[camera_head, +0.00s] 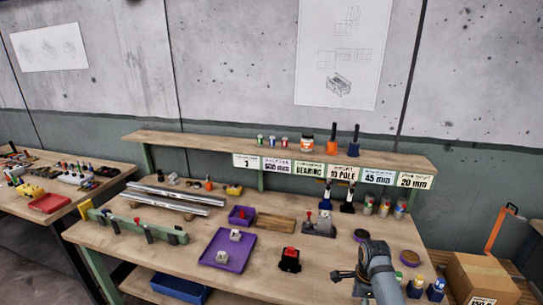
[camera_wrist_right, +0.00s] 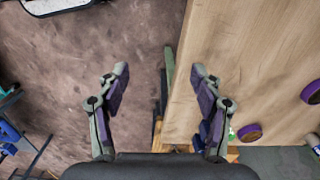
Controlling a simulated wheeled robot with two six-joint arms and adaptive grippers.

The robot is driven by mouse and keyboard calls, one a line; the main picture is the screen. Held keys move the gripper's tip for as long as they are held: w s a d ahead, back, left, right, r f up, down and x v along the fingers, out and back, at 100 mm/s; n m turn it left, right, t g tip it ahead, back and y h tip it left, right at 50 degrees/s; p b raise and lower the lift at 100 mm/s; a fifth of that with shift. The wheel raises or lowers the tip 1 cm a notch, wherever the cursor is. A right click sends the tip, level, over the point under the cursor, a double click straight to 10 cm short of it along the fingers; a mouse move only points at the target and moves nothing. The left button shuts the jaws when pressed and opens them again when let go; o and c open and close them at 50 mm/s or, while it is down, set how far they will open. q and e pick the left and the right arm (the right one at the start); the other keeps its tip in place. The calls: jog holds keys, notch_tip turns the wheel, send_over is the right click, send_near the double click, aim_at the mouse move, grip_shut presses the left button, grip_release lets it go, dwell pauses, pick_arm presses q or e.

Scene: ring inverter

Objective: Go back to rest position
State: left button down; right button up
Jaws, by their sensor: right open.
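My right gripper (camera_head: 343,275) shows in the head view at the front right of the workbench (camera_head: 265,275), small and dark at the end of my grey arm. In the right wrist view my right gripper (camera_wrist_right: 162,82) has its two fingers with purple pads spread wide apart. Nothing is between the fingertips; the bench edge and floor lie beyond them. My left gripper is not in view.
The workbench holds a purple tray (camera_head: 243,262) with a grey part, a small purple bin (camera_head: 250,221), a black device with a red top (camera_head: 289,260) and metal rails (camera_head: 180,197). A cardboard box (camera_head: 478,277) stands at right. A labelled shelf (camera_head: 225,146) runs behind.

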jog(key=s+d+f+n+b, duration=0.1)
jog(key=s+f+n, duration=0.55)
jog(key=f, duration=0.85)
jog(key=s+d+f+n+b, duration=0.1)
jog(key=s+f+n, duration=0.3)
jog(key=s+f, duration=0.8)
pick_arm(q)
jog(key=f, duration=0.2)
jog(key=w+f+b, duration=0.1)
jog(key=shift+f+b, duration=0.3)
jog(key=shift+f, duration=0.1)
pick_arm(e)
jog(key=s+f+n, duration=0.5)
jog(key=s+f, duration=0.3)
jog(key=s, duration=0.3)
jog(key=s+f+n+t, duration=0.1)
jog(key=s+f+n, duration=0.3)
jog(key=s+f, duration=0.4)
jog(key=s, duration=0.4)
jog(key=shift+s+a+n+h, duration=0.2)
jog(key=shift+s+n+h, duration=0.1)
jog(key=shift+n+h, duration=0.1)
jog(key=shift+f, duration=0.1)
jog(key=shift+c, duration=0.4)
